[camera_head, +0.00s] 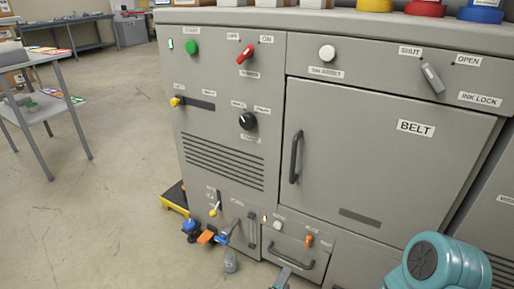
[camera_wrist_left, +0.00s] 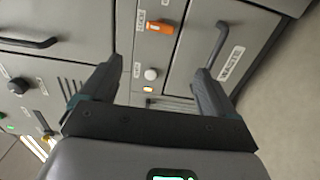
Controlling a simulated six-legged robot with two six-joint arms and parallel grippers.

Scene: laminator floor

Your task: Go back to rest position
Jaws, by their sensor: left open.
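My left gripper (camera_wrist_left: 158,66) is open and empty in the left wrist view, its two fingers spread wide. Beyond its fingers are the grey machine's lower panel, a white button (camera_wrist_left: 151,74) and an orange latch (camera_wrist_left: 160,27). In the head view a small part of the left gripper (camera_head: 281,279) shows at the bottom edge, below the handle of the small lower drawer (camera_head: 288,257). The fingers do not visibly close on anything. My right gripper is not in view. A teal arm link of mine (camera_head: 452,264) fills the lower right corner of the head view.
The grey machine (camera_head: 225,60) stands close ahead, with a large BELT door (camera_head: 385,150), knobs and levers. A shelf table (camera_head: 42,100) stands at left. The floor (camera_head: 100,200) between is clear.

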